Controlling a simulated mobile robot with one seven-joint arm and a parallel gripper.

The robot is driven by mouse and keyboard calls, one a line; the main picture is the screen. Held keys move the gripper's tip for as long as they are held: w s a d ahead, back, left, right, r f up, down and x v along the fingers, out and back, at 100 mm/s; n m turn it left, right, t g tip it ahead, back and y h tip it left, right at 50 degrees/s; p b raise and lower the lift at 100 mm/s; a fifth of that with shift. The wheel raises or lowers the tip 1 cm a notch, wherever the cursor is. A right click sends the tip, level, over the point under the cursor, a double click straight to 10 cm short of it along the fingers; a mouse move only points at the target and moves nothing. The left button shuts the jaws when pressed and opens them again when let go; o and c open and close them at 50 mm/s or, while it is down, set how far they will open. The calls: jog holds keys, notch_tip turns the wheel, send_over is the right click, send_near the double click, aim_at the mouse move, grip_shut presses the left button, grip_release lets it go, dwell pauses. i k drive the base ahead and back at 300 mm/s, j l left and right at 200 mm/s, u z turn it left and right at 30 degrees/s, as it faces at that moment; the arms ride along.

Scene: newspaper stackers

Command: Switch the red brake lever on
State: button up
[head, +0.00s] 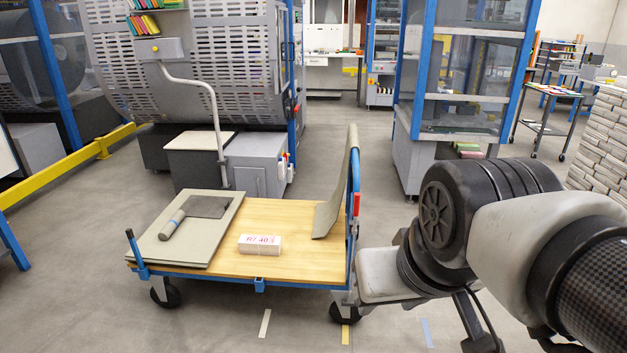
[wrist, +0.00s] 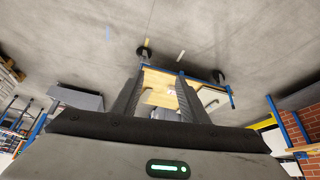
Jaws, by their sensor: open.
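The flatbed cart (head: 300,215) has a wooden deck and a blue frame. A small red lever (head: 357,203) is on the blue upright at the cart's right end, above the deck. My gripper (wrist: 160,78) is open and empty in the wrist view, where the picture is upside down. The cart's deck (wrist: 158,98) shows beyond and between its fingers, some way off. I cannot make out the red lever in the wrist view. In the head view my arm is at the right, beside the cart's right end, and the lever is clear of it.
On the deck lie a grey board (head: 205,222) with a roll (head: 171,226), a labelled white bundle (head: 260,244) and a tan curved sheet (head: 337,195) against the upright. A grey cabinet (head: 260,165) stands behind. A yellow rail (head: 60,177) runs at left. Floor in front is clear.

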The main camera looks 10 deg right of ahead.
aim_at(355, 206)
jog(key=z, duration=0.25)
jog(key=i+j+u, duration=0.2)
jog(key=i, duration=0.25)
jog(key=i+u, duration=0.2)
jog(key=i, duration=0.2)
